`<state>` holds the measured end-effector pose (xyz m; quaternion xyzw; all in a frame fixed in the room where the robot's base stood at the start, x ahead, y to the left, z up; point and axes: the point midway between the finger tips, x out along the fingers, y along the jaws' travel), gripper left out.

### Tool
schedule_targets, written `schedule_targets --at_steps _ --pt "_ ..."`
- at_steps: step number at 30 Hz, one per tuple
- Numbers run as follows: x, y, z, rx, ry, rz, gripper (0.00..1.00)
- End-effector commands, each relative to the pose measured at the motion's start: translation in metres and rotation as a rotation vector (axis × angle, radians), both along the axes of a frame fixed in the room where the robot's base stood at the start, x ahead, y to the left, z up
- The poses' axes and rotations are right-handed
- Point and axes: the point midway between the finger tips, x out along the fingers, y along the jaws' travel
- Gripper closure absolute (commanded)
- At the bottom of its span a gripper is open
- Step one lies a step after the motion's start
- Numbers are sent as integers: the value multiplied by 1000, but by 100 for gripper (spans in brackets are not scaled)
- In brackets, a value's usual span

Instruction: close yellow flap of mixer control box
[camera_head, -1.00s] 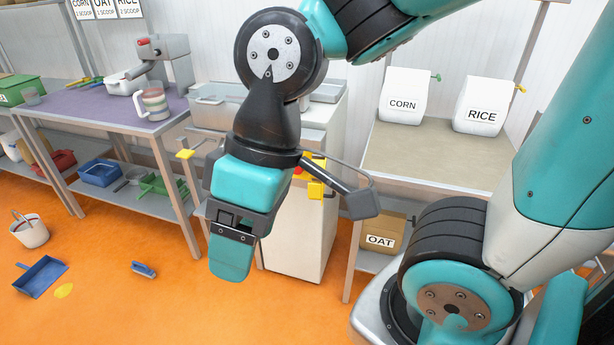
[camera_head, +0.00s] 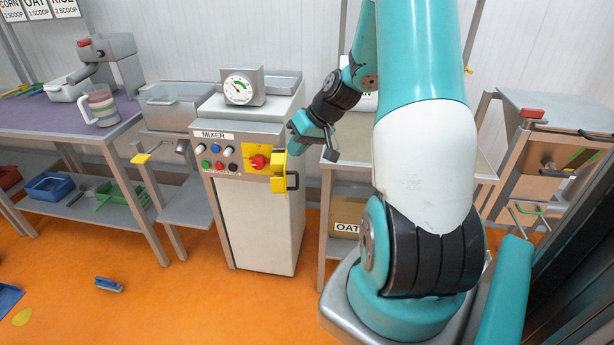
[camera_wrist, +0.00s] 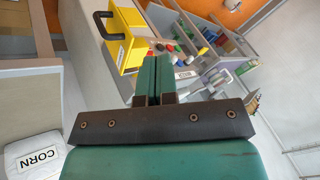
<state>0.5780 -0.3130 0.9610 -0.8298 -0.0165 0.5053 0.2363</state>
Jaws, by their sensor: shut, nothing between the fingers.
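The mixer control box (camera_head: 228,150) is the upper front of a white cabinet, with several coloured buttons and a red knob (camera_head: 257,162) on a yellow plate. The yellow flap (camera_head: 279,185) stands open at the box's right edge, swung outward, with a dark handle on its outer side. In the wrist view the flap (camera_wrist: 130,45) is at upper left, beyond and left of my fingertips. My gripper (camera_head: 294,147) is shut and empty, just right of the flap's top in the head view. I cannot tell whether it touches the flap.
A gauge (camera_head: 242,87) sits on top of the mixer. A side table stands right of the mixer, with an OAT box (camera_head: 347,218) below. A purple table (camera_head: 50,126) is at left. A CORN bag (camera_wrist: 36,154) shows in the wrist view.

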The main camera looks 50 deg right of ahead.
Motion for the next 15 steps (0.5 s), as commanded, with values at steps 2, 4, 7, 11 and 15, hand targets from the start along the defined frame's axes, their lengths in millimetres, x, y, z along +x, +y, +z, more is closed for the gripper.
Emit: schedule_targets --at_steps 2,4,7,11,15 --pt "-21 -49 -25 8 -15 -115 100" --pt "-37 -78 -41 6 -32 -185 100" --pt "-53 -103 -55 1 -47 -250 100" --pt "-59 -115 -64 -3 -55 -278 100" --pt "-50 -112 -77 -1 -53 -275 100"
